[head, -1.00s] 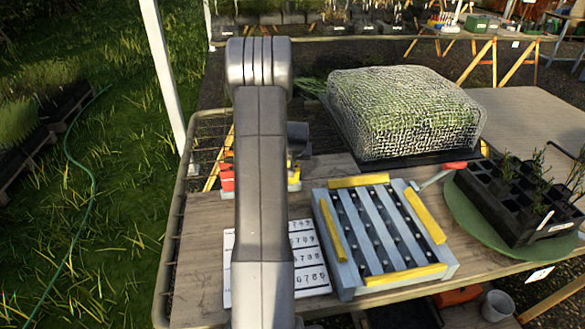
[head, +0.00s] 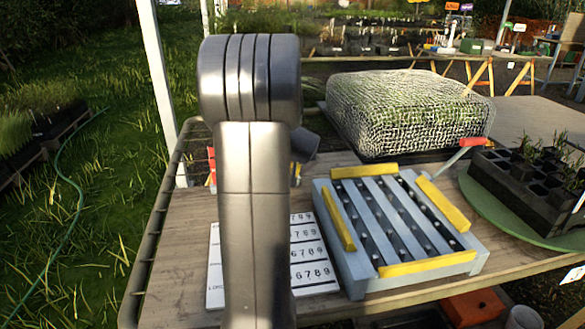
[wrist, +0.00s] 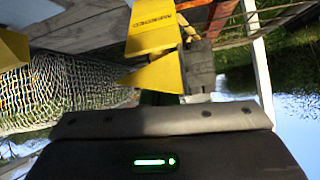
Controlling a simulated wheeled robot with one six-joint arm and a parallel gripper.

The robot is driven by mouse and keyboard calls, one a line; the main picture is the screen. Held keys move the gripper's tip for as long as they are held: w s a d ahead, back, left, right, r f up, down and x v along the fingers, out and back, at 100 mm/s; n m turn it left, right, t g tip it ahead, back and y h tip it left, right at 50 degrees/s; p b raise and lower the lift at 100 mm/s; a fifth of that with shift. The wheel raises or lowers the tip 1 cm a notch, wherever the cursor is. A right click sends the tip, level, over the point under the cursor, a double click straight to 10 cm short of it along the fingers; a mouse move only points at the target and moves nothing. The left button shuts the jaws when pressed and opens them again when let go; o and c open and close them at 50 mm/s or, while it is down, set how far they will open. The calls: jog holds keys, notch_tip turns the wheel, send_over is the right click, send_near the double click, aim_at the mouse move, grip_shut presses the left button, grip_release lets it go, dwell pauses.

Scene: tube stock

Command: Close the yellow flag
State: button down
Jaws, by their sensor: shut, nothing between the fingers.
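Behind my raised arm in the head view stands a small fixture; only a red part (head: 211,165) and a sliver of yellow (head: 294,172) show at the arm's sides. The wrist view shows a yellow plate with dark lettering (wrist: 152,30), seen at a slant, and a yellow wedge-shaped piece (wrist: 156,74) just below it. I cannot tell which of these is the flag or how far it stands open. My gripper's dark body (wrist: 155,152), with a green light, fills the bottom of the wrist view. The gripper is shut and empty; its fingertips are not clearly visible, and contact cannot be judged.
A blue-grey roller frame with yellow bars (head: 425,258) and a red-ended lever (head: 460,143) sits right of my arm. A white numbered card (head: 312,268) lies beside it. A netted block (head: 405,110) stands behind; a black seedling tray (head: 515,190) is at right.

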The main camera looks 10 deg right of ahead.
jog(key=shift+s+f+t+b, duration=0.6)
jog(key=shift+s+t+b, duration=0.15)
jog(key=shift+b, duration=2.05)
jog(key=s+f+b, duration=0.2)
jog(key=b, duration=0.3)
jog(key=s+f+b, duration=0.2)
jog(key=s+b, duration=0.1)
jog(key=b, duration=0.3)
jog(key=shift+s+f, duration=0.1)
jog(key=shift+f, duration=0.15)
jog(key=shift+f, duration=0.1)
jog(key=shift+f, duration=0.1)
